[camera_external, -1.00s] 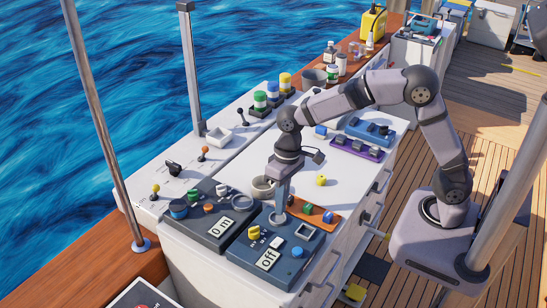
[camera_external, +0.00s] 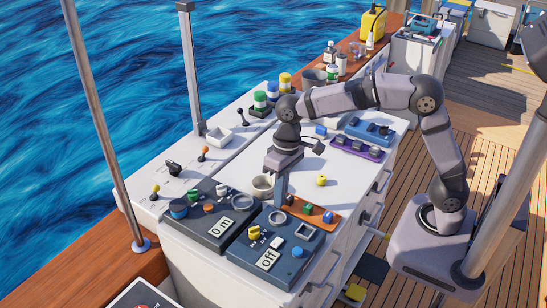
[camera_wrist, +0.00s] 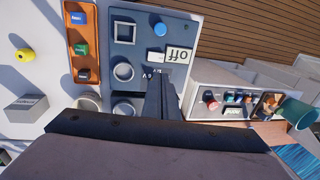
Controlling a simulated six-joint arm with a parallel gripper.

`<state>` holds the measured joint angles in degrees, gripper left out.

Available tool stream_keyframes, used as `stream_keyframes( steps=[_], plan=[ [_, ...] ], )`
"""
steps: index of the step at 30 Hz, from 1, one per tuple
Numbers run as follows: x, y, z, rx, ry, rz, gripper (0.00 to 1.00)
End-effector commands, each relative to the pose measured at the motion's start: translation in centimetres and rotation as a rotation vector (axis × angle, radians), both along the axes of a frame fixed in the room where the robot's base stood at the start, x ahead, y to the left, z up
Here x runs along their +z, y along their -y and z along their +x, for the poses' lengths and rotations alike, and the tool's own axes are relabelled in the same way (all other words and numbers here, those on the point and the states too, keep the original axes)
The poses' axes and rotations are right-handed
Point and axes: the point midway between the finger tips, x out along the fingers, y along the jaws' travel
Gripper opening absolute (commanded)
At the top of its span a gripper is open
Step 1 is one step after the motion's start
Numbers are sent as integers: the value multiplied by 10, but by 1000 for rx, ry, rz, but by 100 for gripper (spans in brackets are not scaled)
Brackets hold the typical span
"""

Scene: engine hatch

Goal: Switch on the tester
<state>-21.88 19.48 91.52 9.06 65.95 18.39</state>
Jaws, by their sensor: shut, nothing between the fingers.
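The tester looks to be the blue panel (camera_external: 240,262) at the front of the worktop. Its display (camera_external: 268,259) reads "off". It carries a yellow knob (camera_external: 254,233), a blue button (camera_external: 297,252), a light square key and a square frame (camera_external: 305,232). In the wrist view the display (camera_wrist: 180,55) and the blue button (camera_wrist: 160,30) show; I cannot make out the yellow knob, perhaps hidden by the fingers. My gripper (camera_external: 281,204) is shut and empty, pointing down above the panel's far part. Its fingers (camera_wrist: 158,85) overlap the panel's printed labels in the wrist view.
A darker panel (camera_external: 221,226) with its own display, knobs and a ring stands close on the left. An orange strip of buttons (camera_external: 315,211) lies just right. The white worktop beyond has free room around a small yellow piece (camera_external: 321,180).

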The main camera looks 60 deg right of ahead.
Motion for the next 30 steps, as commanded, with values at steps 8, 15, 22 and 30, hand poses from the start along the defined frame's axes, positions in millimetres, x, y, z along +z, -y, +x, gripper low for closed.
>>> stream_keyframes(
  steps=[8,15,22,30],
  plan=[
    [0,-5,0,1,1,0,0],
    [1,-5,0,0,1,0,0],
    [-7,-6,-1,0,-2,-1,0],
    [-42,-12,-1,0,-5,-2,0]
  ],
)
